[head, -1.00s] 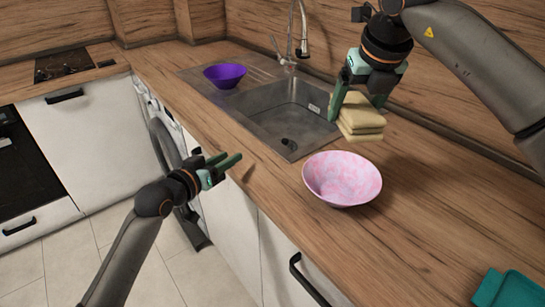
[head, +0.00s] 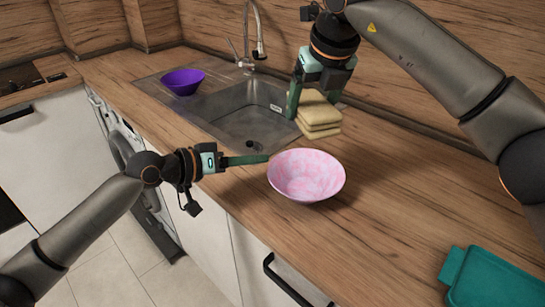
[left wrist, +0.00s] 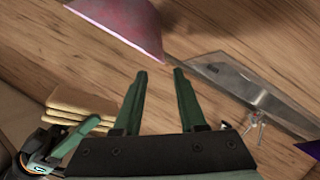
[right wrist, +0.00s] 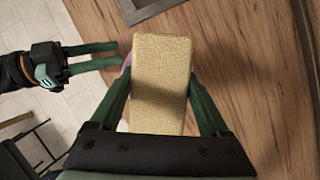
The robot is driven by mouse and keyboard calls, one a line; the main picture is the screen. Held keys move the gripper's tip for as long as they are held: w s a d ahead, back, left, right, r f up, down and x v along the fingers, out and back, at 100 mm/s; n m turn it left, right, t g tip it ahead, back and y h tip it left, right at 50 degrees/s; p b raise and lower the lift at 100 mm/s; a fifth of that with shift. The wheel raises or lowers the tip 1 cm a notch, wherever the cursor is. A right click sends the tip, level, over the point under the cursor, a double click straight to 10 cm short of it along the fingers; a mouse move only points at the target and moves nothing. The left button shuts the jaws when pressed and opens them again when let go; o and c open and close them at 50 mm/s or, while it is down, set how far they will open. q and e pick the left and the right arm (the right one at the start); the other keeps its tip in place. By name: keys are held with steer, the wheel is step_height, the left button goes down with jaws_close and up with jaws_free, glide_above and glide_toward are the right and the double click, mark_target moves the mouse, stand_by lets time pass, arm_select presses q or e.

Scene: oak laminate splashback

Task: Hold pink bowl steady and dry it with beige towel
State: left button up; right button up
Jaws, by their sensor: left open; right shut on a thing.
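The pink bowl (head: 306,176) stands upright on the wooden counter in front of the sink; its rim also shows in the left wrist view (left wrist: 125,22). My left gripper (head: 266,160) is open and empty, its fingertips close to the bowl's left rim; I cannot tell whether they touch it. My right gripper (head: 318,108) is shut on the folded beige towel (head: 318,118), behind the bowl and near the sink's right edge. The towel (right wrist: 160,75) fills the space between the fingers in the right wrist view and hides most of the bowl.
A purple bowl (head: 183,81) stands on the drainer left of the sink (head: 243,120). A tap (head: 256,40) rises behind the sink. A teal container (head: 492,278) lies at the front right. The counter right of the pink bowl is clear.

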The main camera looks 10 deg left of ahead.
mark_target(281, 156)
arm_select(q)
steer(key=x, duration=0.8)
steer(key=shift+w+d+f, duration=0.1)
steer(key=shift+d, duration=0.1)
steer(key=shift+c, duration=0.4)
jaws_close()
stand_by(0.6)
arm_select(e)
step_height(281, 156, down, 11)
steer(key=d+m+h, duration=0.1)
steer(key=m, duration=0.2)
steer(key=shift+s+d+t, duration=0.2)
steer(key=shift+s+t, duration=0.1)
steer(key=shift+s, duration=0.05)
